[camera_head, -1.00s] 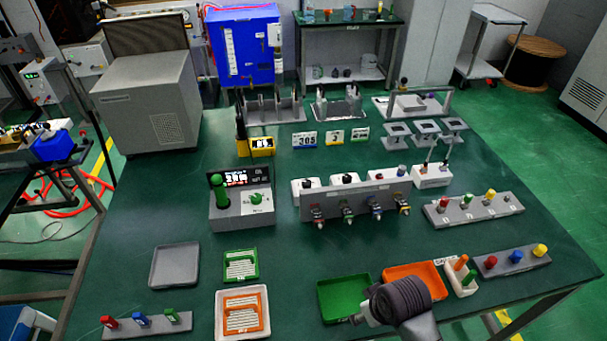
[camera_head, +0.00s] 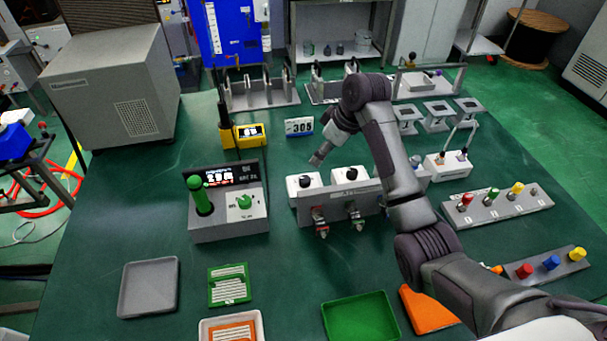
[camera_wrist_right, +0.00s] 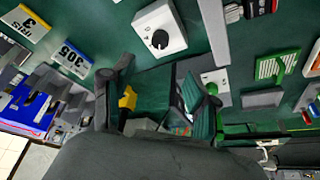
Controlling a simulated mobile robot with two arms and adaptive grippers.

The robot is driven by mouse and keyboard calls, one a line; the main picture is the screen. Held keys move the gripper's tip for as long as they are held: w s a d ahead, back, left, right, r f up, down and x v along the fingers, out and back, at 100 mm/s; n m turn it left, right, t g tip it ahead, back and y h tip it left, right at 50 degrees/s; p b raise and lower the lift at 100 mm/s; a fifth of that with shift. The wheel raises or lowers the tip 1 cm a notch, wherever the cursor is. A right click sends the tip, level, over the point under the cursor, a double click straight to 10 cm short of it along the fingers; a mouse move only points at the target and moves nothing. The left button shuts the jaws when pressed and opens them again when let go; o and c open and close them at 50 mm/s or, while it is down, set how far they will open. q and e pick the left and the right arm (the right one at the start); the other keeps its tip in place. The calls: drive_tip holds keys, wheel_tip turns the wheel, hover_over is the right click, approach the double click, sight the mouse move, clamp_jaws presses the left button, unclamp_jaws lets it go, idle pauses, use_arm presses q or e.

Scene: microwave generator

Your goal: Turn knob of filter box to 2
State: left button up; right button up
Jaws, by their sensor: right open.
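A white box with a black knob (camera_head: 304,183) stands behind a grey panel at mid-table, with a similar white box (camera_head: 350,176) to its right. I cannot read a label marking either as the filter box, nor the knob settings. One such white box (camera_wrist_right: 173,18) with its black knob (camera_wrist_right: 159,39) shows at the top of the right wrist view. My right gripper (camera_head: 318,158) is in the air near the left white box, apparently apart from it. In the wrist view, its spread fingers (camera_wrist_right: 163,80) are open and empty. My left gripper is not in view.
A grey console with a green lever and green knob (camera_head: 243,203) stands left of the boxes. A yellow meter (camera_head: 249,135) and a 305 card (camera_head: 299,127) lie behind. My right arm hides the grey panel's right part.

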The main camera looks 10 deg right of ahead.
sight(305, 179)
drive_tip(key=x, duration=1.2)
drive_tip(key=shift+f+p, duration=0.15)
drive_tip(key=shift+p, duration=0.25)
drive_tip(key=shift+w+a+f, duration=0.15)
drive_tip(key=shift+w+f, duration=0.05)
drive_tip(key=shift+f, duration=0.35)
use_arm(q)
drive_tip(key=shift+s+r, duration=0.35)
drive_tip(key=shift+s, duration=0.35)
use_arm(e)
drive_tip(key=shift+c, duration=0.5)
clamp_jaws()
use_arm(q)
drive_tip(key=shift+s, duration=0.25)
